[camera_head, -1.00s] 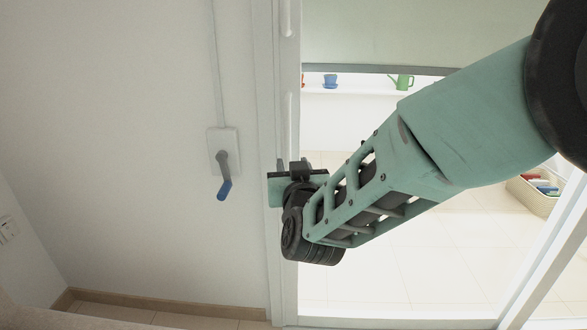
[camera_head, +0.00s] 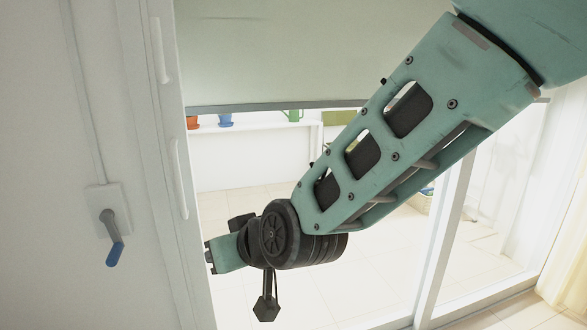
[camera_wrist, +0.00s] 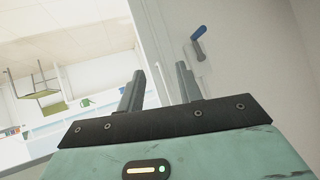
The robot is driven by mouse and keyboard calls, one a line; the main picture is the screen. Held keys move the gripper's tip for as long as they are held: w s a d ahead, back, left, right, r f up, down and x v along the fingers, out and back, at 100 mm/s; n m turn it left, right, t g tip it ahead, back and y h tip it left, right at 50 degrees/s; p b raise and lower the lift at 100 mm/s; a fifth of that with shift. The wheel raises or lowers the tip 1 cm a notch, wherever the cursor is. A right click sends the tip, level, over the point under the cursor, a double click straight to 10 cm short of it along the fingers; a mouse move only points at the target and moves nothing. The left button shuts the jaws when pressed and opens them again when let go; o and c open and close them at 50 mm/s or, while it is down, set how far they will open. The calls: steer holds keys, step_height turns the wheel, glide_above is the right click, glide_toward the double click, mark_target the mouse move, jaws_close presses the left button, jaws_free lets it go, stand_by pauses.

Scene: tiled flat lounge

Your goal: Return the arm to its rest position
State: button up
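My arm reaches from the upper right of the head view down to the left, in front of the glass door. My gripper (camera_wrist: 161,86) shows in the wrist view with its two grey fingers apart and nothing between them. In the head view its green body (camera_head: 230,255) is seen from the side at the end of the arm, near the white door frame. A wall crank with a blue handle (camera_head: 115,254) is left of my gripper, apart from it. It also shows in the wrist view (camera_wrist: 198,33), beyond the fingers.
A white door frame (camera_head: 165,150) stands close to my gripper. A pale green blind (camera_head: 290,50) hangs partly lowered. Behind the glass, a shelf holds a blue pot (camera_head: 226,120) and a green watering can (camera_head: 293,115). A pale curtain (camera_head: 565,230) hangs at the right.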

steer(key=s+d+f+g+h, duration=0.2)
steer(key=s+d+g+h, duration=0.2)
steer(key=s+d, duration=0.75)
steer(key=s+d+f+g+h, duration=0.1)
steer(key=s+d+g+h, duration=0.2)
steer(key=s+d, duration=0.85)
step_height(320, 180, up, 13)
steer(key=w+d+p, duration=0.2)
steer(key=p, duration=1.1)
steer(key=shift+w+d+g, duration=0.15)
steer(key=shift+d+g, duration=0.15)
steer(key=shift+d, duration=0.05)
steer(key=shift+f, duration=0.1)
